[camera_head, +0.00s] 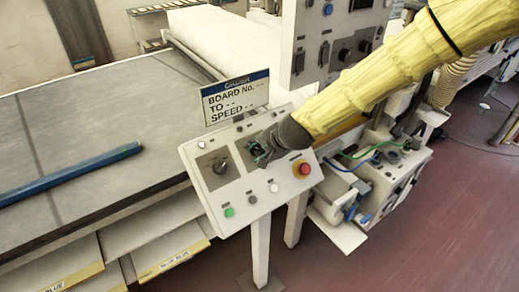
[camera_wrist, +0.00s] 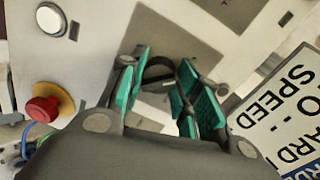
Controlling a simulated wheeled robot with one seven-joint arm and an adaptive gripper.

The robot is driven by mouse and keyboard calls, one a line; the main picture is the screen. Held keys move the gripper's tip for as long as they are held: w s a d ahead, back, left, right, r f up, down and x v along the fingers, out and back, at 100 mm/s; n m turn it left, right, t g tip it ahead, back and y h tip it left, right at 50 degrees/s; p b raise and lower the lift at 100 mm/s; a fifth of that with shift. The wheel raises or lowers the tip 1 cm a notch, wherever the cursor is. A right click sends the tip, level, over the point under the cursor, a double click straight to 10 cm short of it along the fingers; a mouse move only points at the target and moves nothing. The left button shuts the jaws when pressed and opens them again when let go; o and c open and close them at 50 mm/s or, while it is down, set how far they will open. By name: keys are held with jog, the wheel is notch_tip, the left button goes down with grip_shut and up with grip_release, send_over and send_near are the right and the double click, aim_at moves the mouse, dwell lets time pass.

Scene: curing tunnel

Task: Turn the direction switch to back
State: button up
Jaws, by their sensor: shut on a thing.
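A sloped white control panel (camera_head: 236,199) stands beside the conveyor table. My gripper (camera_head: 258,152) is at a grey plate in its upper middle. In the wrist view my gripper (camera_wrist: 160,88) has its teal finger pads on both sides of a black rotary switch (camera_wrist: 158,70) and is shut on it. The switch's handle is partly hidden between the pads. In the head view it is mostly hidden by my gripper. Its label and exact pointing direction cannot be read. A second rotary knob (camera_head: 220,167) sits on another grey plate to the left, clear of my gripper.
A red emergency button (camera_head: 304,169) sits close to the right of my gripper; it shows in the wrist view (camera_wrist: 42,111). White buttons and a green button (camera_head: 229,212) are below. A sign (camera_head: 235,96) stands behind the panel. A blue bar (camera_head: 70,173) lies on the table.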

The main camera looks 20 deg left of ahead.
jog(key=o, duration=1)
jog(key=shift+r, duration=0.1)
jog(key=v, duration=1.2)
